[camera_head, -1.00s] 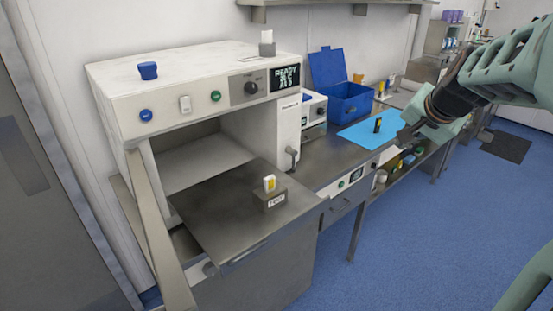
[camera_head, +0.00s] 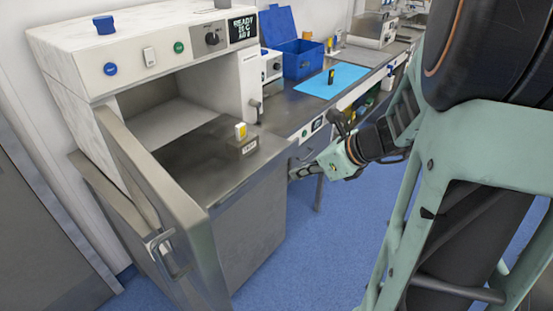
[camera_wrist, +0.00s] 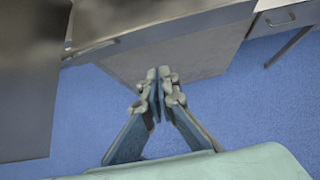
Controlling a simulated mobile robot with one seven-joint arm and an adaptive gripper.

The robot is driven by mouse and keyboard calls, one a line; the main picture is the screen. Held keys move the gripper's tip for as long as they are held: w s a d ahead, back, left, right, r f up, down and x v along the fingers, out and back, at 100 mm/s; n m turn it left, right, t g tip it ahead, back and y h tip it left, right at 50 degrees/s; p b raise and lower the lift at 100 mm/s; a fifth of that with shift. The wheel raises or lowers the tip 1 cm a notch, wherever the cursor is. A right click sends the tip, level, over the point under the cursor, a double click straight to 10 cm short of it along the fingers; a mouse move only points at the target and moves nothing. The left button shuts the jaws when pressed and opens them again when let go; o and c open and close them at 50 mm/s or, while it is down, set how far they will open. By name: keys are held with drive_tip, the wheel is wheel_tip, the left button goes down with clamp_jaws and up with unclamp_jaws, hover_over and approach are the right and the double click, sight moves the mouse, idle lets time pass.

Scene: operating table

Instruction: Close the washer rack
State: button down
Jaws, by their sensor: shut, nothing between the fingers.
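The washer (camera_head: 140,50) is a white box with an open front and a lit display. Its steel rack (camera_head: 185,155) is out in front of the opening as a flat shelf. A small grey labelled block with a yellow-and-white piece (camera_head: 241,132) on top stands on the rack's right part. My gripper (camera_head: 293,174) is shut and empty, right of the rack's front right corner and apart from it, at about the cabinet front's height. In the wrist view my gripper (camera_wrist: 159,72) has its fingertips together, over the steel cabinet front (camera_wrist: 185,52).
The washer door (camera_head: 165,190) stands open at the left, with a handle (camera_head: 168,255). A counter (camera_head: 290,108) to the right holds a blue box (camera_head: 303,60) and a blue mat (camera_head: 335,80). Blue floor (camera_head: 330,240) is clear in front.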

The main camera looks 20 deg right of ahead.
sight(261, 177)
drive_tip(key=x, duration=0.3)
drive_tip(key=w+r+x, duration=0.1)
drive_tip(key=x, duration=0.3)
drive_tip(key=a+x, duration=0.1)
drive_tip(key=x, duration=0.2)
drive_tip(key=shift+w+r, duration=0.15)
drive_tip(key=shift+w, duration=0.1)
drive_tip(key=shift+w+a, duration=0.35)
drive_tip(key=shift+w, duration=0.1)
